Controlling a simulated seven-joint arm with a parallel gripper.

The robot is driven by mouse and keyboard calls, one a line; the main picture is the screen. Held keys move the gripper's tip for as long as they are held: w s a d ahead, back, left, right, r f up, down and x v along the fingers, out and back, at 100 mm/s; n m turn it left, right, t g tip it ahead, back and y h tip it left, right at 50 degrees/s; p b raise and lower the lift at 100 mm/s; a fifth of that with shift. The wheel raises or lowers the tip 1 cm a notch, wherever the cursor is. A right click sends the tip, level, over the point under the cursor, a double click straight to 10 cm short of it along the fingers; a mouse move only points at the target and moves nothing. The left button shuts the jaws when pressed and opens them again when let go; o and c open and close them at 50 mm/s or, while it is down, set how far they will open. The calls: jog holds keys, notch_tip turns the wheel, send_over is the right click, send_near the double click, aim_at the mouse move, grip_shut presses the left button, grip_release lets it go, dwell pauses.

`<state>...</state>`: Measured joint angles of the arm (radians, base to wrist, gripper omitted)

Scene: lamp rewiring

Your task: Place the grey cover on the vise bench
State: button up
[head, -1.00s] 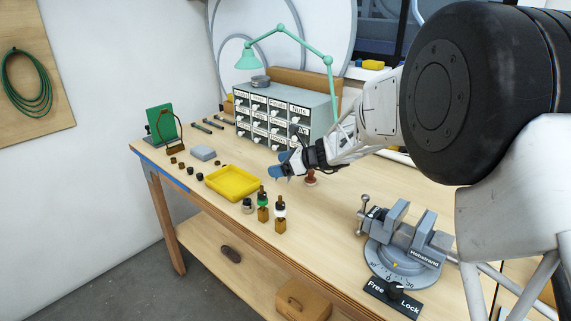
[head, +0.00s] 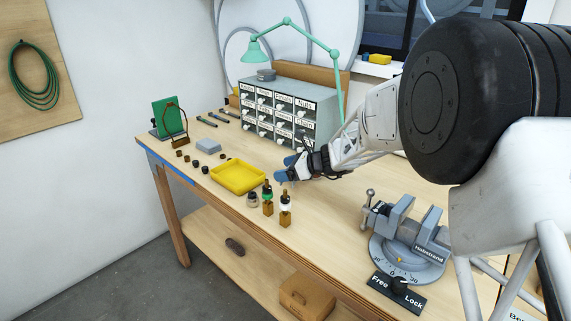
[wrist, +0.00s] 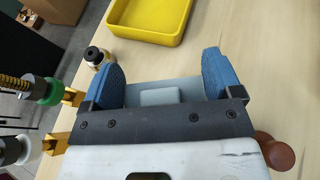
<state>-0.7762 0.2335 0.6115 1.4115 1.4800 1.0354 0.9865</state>
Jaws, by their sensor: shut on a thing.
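The grey cover (wrist: 160,95), a flat pale grey plate with a raised rectangle, sits between the blue fingertips of my gripper (wrist: 163,80) in the wrist view. My gripper (head: 285,171) is shut on it. In the head view the gripper is over the bench, right of the yellow tray, and I cannot make out the cover there. The grey vise (head: 408,238) stands at the right of the wooden bench (head: 335,225), with a Free/Lock plate (head: 397,292) at its front. My gripper is left of and behind the vise, apart from it.
The yellow tray (head: 238,189) and dropper bottles (head: 268,205) stand close left of my gripper. A drawer cabinet (head: 290,115) and green lamp (head: 335,85) are behind. A red-brown knob (wrist: 275,152) is near the gripper. Bench between gripper and vise looks clear.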

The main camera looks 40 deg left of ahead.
jog(key=shift+f, duration=1.35)
jog(key=shift+f, duration=0.6)
jog(key=o, duration=0.8)
jog(key=shift+d, duration=0.1)
jog(key=shift+v, duration=3.8)
